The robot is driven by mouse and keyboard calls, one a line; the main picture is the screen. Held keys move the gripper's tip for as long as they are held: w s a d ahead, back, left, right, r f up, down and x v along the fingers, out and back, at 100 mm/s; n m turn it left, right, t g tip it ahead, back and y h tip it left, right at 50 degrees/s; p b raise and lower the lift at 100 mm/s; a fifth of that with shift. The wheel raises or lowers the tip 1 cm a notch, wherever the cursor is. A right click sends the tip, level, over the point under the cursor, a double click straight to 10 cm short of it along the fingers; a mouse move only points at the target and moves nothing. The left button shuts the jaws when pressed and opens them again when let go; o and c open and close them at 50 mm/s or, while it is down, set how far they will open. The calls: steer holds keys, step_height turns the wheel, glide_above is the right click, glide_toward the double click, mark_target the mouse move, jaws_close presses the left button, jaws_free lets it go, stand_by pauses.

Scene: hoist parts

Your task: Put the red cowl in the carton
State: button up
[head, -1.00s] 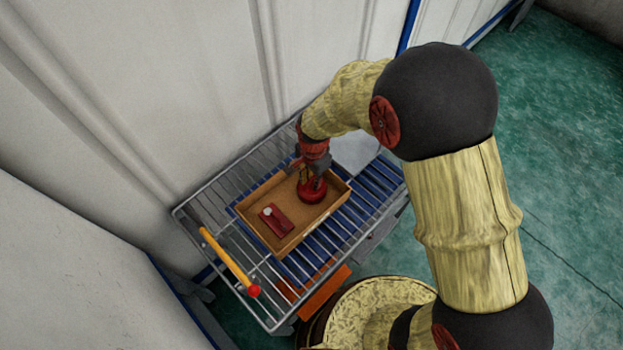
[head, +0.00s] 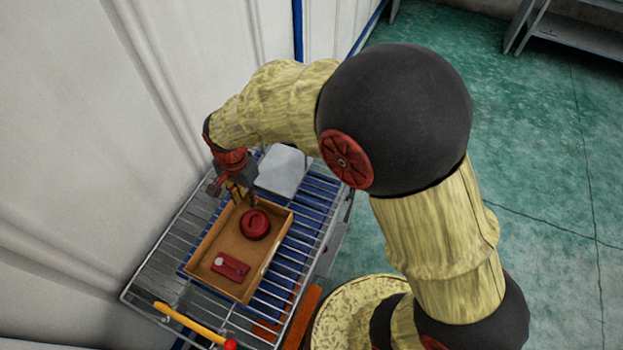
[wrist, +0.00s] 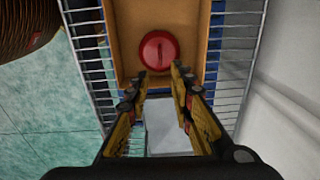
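The red cowl (head: 255,224), a round red piece with a raised ridge on top, sits inside the carton (head: 205,248) toward its far end. In the wrist view the red cowl (wrist: 158,51) lies just beyond my fingertips, inside the carton (wrist: 125,28). My gripper (head: 243,203) is above the carton's far edge, apart from the cowl. In the wrist view my gripper (wrist: 159,72) has its two fingers spread, with nothing between them.
A small red part with a white round spot (head: 230,265) also lies in the carton. The carton stands on blue slats in a wire cart (head: 150,272) with a yellow handle (head: 190,324). A grey plate (head: 283,168) lies behind it. A white panelled wall (head: 60,150) is close at left.

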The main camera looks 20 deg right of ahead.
steer(key=s+d+r+n+t, duration=0.2)
steer(key=s+d+r, duration=0.1)
steer(key=d+r, duration=0.4)
steer(key=s+d+r+n+t, duration=0.1)
steer(key=s+d+r+n, duration=0.1)
steer(key=d+r, duration=0.55)
steer(key=s+d+r+n+t, duration=0.2)
steer(key=s+d+r+n, duration=0.2)
steer(key=s+d+r, duration=0.3)
steer(key=s+r, duration=0.1)
steer(key=s, duration=0.3)
steer(key=shift+s+n, duration=0.25)
steer(key=shift+n, duration=0.05)
step_height(320, 180, down, 8)
steer(key=b, duration=0.8)
steer(key=shift+f, duration=0.1)
